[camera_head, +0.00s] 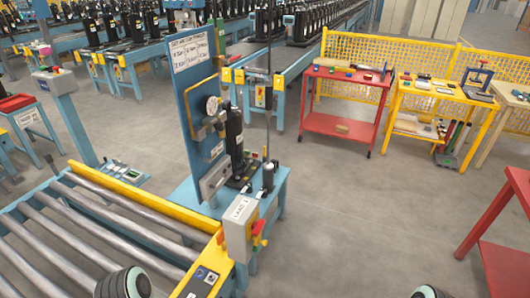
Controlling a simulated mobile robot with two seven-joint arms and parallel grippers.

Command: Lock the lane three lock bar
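I cannot pick out a lane three lock bar with certainty. A roller conveyor (95,225) with grey rollers and a yellow side rail (150,210) fills the lower left. At its right end stands a grey box (238,232) with a small white label, too small to read surely, and red, yellow and green parts on its right side. Behind it, a blue station with an upright panel (190,85) carries a round gauge, a black cylinder (235,135) and a grey plate (216,178). Two rounded dark parts at the bottom edge seem to be my arms; no gripper fingers show.
A small button panel (201,282) sits at the conveyor's near end. A red cart (340,125), a yellow cart (432,130) and a yellow mesh fence (385,52) stand at the back right. A red table (505,265) stands at the right edge. The middle-right floor is clear.

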